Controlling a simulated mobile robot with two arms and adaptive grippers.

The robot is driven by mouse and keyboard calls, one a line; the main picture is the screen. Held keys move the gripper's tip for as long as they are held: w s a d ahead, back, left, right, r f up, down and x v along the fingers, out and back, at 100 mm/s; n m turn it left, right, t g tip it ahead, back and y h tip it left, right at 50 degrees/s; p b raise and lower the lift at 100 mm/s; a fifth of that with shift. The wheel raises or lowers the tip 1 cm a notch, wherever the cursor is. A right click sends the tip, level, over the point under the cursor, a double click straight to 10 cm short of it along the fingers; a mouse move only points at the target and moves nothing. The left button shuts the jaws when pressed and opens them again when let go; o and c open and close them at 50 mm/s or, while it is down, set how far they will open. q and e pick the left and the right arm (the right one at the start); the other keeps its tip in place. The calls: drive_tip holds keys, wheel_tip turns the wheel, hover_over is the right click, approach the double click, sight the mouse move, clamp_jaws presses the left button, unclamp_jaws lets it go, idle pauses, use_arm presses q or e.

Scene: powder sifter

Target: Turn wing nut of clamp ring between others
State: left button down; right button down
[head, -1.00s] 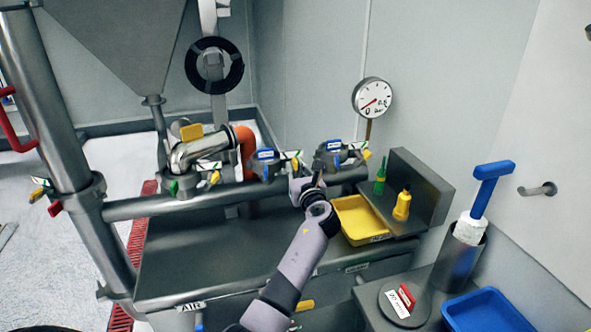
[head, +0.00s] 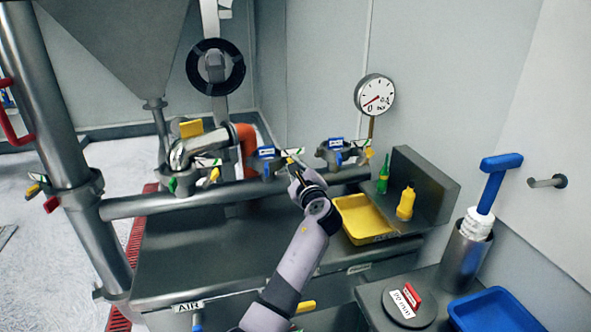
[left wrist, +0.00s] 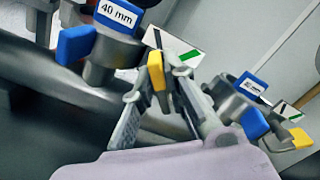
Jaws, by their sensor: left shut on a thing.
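The middle clamp ring (head: 268,162), with blue parts, sits on the horizontal pipe. In the left wrist view its blue label (left wrist: 118,14) reads 40 mm and a blue wing nut (left wrist: 75,45) is on its left side. On its right side is a yellow wing nut (left wrist: 157,72), beside a white tag with a green stripe (left wrist: 180,50). My left gripper (left wrist: 155,92) is shut on this yellow wing nut, with a finger on each side. In the head view the left gripper (head: 295,174) partly hides the ring's right side. My right gripper is not in view.
Clamp rings stand close on both sides, one at left (head: 184,182) and one at right (head: 335,155). The right one's blue wing nut (left wrist: 254,123) is near my gripper. A yellow tray (head: 362,222) and bottles lie to the right.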

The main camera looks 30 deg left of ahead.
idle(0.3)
use_arm(q)
drive_tip(key=c, duration=1.7)
unclamp_jaws()
drive_tip(key=v, duration=1.2)
